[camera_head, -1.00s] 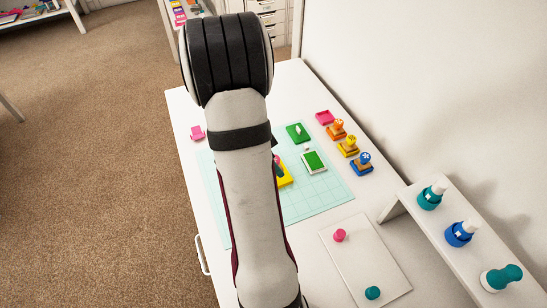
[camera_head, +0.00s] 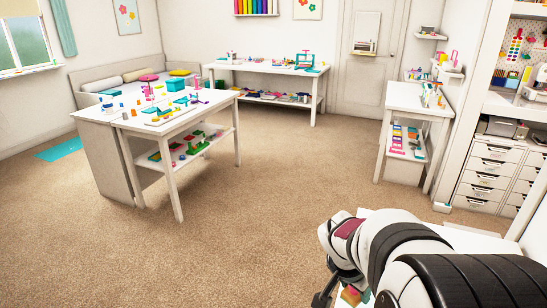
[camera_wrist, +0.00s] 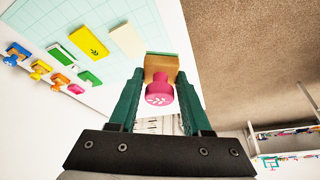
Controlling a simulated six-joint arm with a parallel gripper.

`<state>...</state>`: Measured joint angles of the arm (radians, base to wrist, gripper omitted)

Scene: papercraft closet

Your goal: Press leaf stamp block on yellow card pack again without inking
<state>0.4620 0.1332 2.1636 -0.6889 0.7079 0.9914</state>
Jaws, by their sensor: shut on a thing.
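In the wrist view my gripper (camera_wrist: 158,76) is shut on the leaf stamp block. The leaf stamp block (camera_wrist: 161,66) has a wooden base with a green edge and a round pink handle with a white leaf mark. It appears clear of the cards, out by the table's edge. The yellow card pack (camera_wrist: 84,37) lies on the pale mat, left of the gripper in the picture, with a dark leaf mark on it. In the head view my arm fills the lower right corner; the stamp and card pack cannot be made out there.
A cream card (camera_wrist: 127,40) lies near the yellow pack. A green pad (camera_wrist: 91,78), a green lid (camera_wrist: 60,53) and several other stamps (camera_wrist: 40,68) lie farther left. Carpet lies beyond the table edge. A white craft table (camera_head: 180,115) stands across the room.

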